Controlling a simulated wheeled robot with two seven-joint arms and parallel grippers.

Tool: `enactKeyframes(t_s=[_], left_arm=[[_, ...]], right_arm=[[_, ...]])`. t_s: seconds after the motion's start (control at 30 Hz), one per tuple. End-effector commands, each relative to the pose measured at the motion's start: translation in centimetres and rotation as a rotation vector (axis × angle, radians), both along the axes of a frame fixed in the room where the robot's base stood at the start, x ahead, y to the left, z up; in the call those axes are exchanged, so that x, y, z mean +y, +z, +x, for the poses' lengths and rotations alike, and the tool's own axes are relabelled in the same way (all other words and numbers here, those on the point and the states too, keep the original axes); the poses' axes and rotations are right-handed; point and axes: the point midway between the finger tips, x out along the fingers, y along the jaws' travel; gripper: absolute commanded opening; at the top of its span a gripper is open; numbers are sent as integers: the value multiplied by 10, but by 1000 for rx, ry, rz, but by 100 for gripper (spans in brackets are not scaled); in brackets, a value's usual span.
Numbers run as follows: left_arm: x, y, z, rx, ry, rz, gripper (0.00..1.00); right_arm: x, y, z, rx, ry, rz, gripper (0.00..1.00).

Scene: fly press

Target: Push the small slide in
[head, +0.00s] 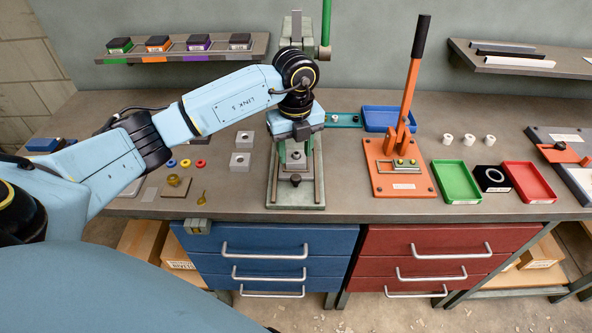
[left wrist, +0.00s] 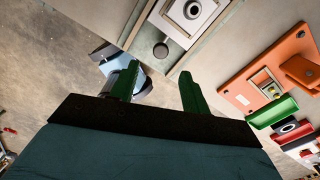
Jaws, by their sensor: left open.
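The small slide (head: 295,167) sits low on the fly press base (head: 273,195), between two dark rails, with a round dark knob at its front end. In the left wrist view the slide (left wrist: 193,12) shows at the top, with a round opening in its pale block and the knob (left wrist: 161,50) below. My left gripper (head: 295,130) is in front of and above the press, hiding part of it. In the left wrist view its two green fingers (left wrist: 160,85) are apart with nothing between them. They appear clear of the knob. My right gripper is not in view.
An orange lever tool (head: 403,178) stands right of the press. Green (head: 456,182) and red (head: 528,182) trays lie further right, a blue tray (head: 386,119) behind. Small blocks lie left of the press. The bench front edge is close, above blue drawers (head: 262,243).

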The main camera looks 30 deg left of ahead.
Motion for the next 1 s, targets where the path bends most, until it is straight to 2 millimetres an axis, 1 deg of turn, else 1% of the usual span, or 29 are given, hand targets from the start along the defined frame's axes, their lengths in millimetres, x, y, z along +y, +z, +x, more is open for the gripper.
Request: enactKeyframes(t_s=[0.03,0.1,0.2,0.33,0.5,0.8,0.87,1.0], left_arm=[[-1,-12,-1,5,-1,-2,47],[-1,-27,-1,4,0,-2,47],[-1,-46,-1,4,-1,-2,47],[-1,-65,0,2,-1,-2,47],[-1,-77,0,0,-3,-4,47],[-1,-79,0,0,-3,-3,47],[-1,-79,0,-1,-3,-3,40],[-1,-79,0,-1,-3,-3,22]], right_arm=[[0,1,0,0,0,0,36],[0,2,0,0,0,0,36],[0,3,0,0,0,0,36],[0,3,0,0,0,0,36],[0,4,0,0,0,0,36],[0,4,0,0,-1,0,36],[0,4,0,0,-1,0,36],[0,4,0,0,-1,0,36]])
